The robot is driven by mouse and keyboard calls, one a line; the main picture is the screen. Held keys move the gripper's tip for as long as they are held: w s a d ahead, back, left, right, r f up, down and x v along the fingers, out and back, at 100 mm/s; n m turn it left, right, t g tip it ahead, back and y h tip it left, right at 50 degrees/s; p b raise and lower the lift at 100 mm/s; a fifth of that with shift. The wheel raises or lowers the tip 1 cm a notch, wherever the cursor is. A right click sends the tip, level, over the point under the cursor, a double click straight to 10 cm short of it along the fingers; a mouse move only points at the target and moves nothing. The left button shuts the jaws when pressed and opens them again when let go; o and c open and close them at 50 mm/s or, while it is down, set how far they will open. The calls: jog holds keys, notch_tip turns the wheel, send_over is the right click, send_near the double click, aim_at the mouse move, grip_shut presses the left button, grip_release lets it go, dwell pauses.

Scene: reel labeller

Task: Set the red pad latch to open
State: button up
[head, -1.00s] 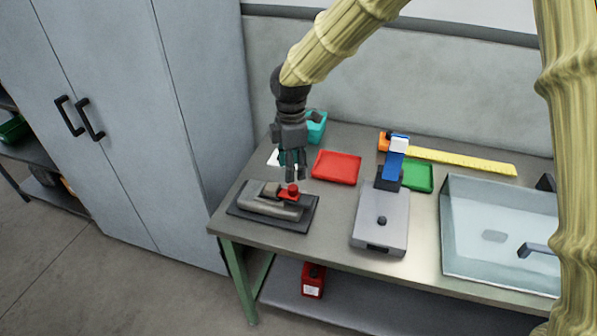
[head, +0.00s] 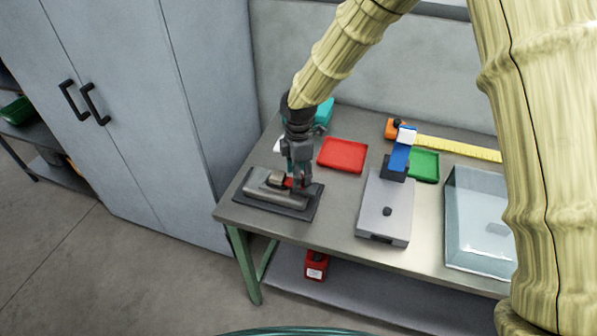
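The red pad latch (head: 289,183) sits on top of a grey device (head: 262,189) on a dark base plate at the table's left front. Only a small part of the red shows, as my gripper covers most of it. My gripper (head: 298,184) points down right at the latch, with its fingers in front of or around the red part. I cannot tell whether the fingers touch it or how far apart they are.
A red tray (head: 342,155) lies behind and to the right. A grey device (head: 384,212) with a blue arm (head: 400,155), a green tray (head: 424,165) and a clear bin (head: 481,225) stand further right. A teal container (head: 324,114) is behind my gripper.

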jog(key=shift+f, duration=0.55)
grip_shut()
